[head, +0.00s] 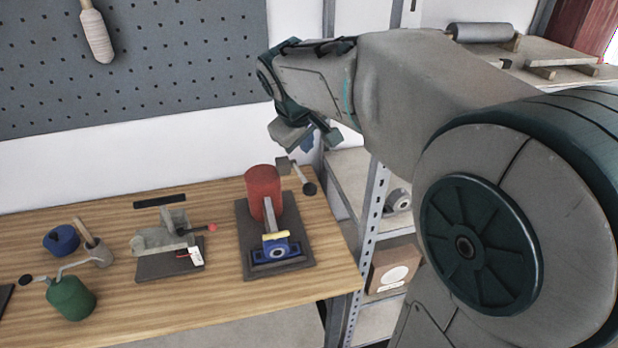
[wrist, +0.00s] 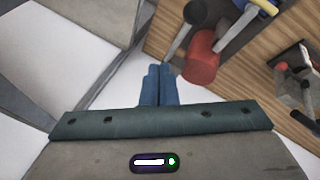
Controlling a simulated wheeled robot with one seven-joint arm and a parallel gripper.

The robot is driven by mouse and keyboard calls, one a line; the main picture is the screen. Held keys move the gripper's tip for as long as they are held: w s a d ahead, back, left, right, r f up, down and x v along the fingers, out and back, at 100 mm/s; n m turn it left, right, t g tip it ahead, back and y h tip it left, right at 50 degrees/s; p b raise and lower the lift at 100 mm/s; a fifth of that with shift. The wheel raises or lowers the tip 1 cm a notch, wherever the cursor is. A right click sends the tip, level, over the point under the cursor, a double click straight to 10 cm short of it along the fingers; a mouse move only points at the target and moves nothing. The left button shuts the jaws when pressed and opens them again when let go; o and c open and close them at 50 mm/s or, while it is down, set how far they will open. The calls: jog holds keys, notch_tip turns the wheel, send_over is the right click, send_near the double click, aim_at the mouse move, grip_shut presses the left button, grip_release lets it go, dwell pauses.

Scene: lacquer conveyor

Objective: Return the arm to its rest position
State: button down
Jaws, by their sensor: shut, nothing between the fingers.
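My gripper (head: 305,137) hangs at the end of my raised arm, above and behind the right end of the workbench in the head view. In the wrist view its two blue fingers (wrist: 160,84) are together with nothing between them. A red cylinder (head: 263,192) stands on a dark base plate on the bench, below and left of my gripper. It also shows in the wrist view (wrist: 201,60), just right of the fingertips and apart from them. My arm reaches across the right half of the head view and hides part of the shelving.
The wooden workbench (head: 110,298) also carries a blue-and-yellow device (head: 277,248), a grey vise (head: 161,236), a green oil can (head: 71,298) and a blue roll (head: 61,240). A pegboard (head: 180,55) hangs behind. A metal shelf rack (head: 372,215) stands right of the bench.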

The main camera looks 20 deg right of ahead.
dwell(0.6)
jog(key=s+f+m+g+y, duration=0.1)
jog(key=s+f+m, duration=0.2)
jog(key=s, duration=0.7)
jog(key=s+f+m+y, duration=0.1)
jog(key=s+f+m, duration=0.1)
jog(key=s+f, duration=0.4)
jog(key=s, duration=0.5)
jog(key=shift+f+m+g+y, duration=0.2)
jog(key=shift+m+g+y, duration=0.2)
jog(key=shift+d, duration=0.2)
dwell(0.7)
